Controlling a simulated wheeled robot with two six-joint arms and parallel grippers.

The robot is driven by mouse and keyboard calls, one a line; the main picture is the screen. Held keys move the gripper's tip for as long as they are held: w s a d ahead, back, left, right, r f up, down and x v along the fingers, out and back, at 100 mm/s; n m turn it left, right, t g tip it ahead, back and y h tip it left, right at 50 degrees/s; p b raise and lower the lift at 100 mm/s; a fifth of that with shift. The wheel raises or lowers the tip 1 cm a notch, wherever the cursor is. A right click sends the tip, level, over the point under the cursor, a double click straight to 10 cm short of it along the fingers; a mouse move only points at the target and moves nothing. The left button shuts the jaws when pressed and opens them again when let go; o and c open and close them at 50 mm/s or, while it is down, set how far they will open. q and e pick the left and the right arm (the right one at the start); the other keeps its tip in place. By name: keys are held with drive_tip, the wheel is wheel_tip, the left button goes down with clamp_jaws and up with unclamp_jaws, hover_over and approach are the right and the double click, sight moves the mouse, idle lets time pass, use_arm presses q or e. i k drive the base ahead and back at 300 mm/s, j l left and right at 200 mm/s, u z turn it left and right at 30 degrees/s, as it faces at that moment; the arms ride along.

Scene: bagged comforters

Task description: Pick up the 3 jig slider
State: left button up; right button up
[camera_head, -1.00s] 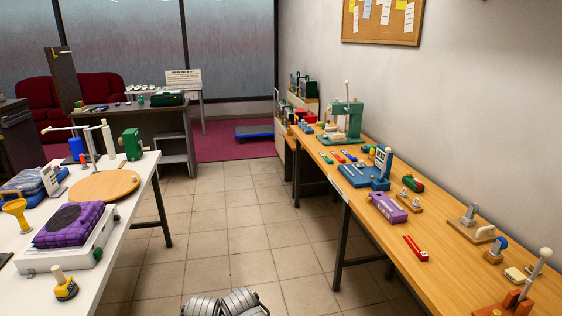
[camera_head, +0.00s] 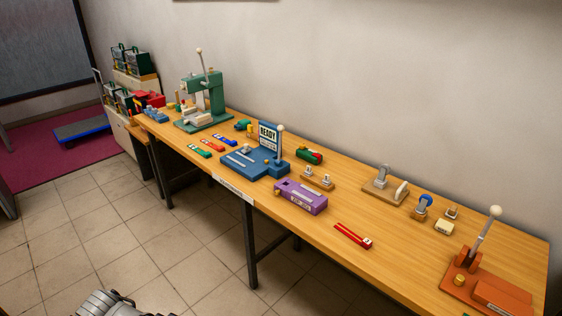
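Several small slider-like pieces lie on the wooden workbench (camera_head: 330,205): a blue one (camera_head: 225,139), an orange one (camera_head: 212,145) and a green one (camera_head: 199,151) in a row left of the blue jig (camera_head: 250,163), and a red one (camera_head: 353,235) nearer the front edge. Any numbers on them are too small to read, so I cannot tell which is the 3 slider. The blue jig carries a sign reading READY. Grey metal parts of my own body show at the bottom left edge. I make out no gripper fingers.
A purple block (camera_head: 300,196) stands right of the blue jig. A green press (camera_head: 205,100) stands toward the bench's far end, an orange lever fixture (camera_head: 480,275) at the near right. The tiled floor (camera_head: 150,230) left of the bench is clear. A blue platform cart (camera_head: 82,130) stands farther back.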

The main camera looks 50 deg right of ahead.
sight(308, 173)
drive_tip(key=i, duration=3)
drive_tip(key=z, duration=3.45)
